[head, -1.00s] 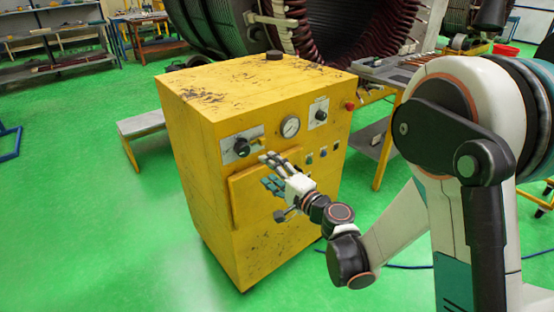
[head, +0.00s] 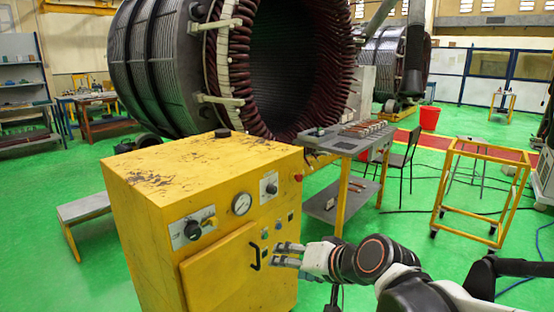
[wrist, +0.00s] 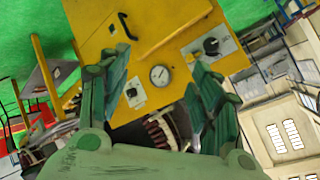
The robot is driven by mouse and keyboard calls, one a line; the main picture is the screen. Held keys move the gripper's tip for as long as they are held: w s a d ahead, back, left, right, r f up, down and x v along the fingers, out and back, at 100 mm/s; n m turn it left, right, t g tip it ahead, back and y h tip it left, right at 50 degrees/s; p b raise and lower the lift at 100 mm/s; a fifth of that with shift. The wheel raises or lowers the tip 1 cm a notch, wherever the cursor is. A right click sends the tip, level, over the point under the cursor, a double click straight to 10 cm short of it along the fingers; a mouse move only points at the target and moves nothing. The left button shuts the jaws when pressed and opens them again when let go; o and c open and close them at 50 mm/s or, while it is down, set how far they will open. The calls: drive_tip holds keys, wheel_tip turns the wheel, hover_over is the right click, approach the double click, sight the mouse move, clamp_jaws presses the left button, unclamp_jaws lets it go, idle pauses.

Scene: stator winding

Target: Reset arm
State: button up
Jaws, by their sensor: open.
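My gripper (head: 288,255) is in front of the right part of the yellow cabinet's front in the head view, near the edge of its door panel. In the wrist view the two green-looking fingers (wrist: 160,88) stand apart with nothing between them. The yellow cabinet (head: 200,170) has a round gauge (head: 241,204), a left dial panel (head: 192,229) and a right dial panel (head: 269,187). A dark bracket-shaped handle (head: 255,257) is on its door, just left of my fingertips. I cannot tell whether the fingers touch the cabinet.
A large stator (head: 215,70) stands behind the cabinet. A grey-topped workbench (head: 350,140) with small parts is behind right. A low grey bench (head: 84,207) is left.

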drive_tip(key=s+d+f+n+g+h, duration=0.1)
drive_tip(key=s+d+h, duration=0.5)
drive_tip(key=s+d, duration=0.9)
drive_tip(key=shift+s+d+f+n+g+h, duration=0.3)
drive_tip(key=shift+d+f+g, duration=0.1)
drive_tip(key=shift+d+f, duration=0.35)
drive_tip(key=shift+w+a, duration=0.1)
drive_tip(key=shift+a, duration=0.05)
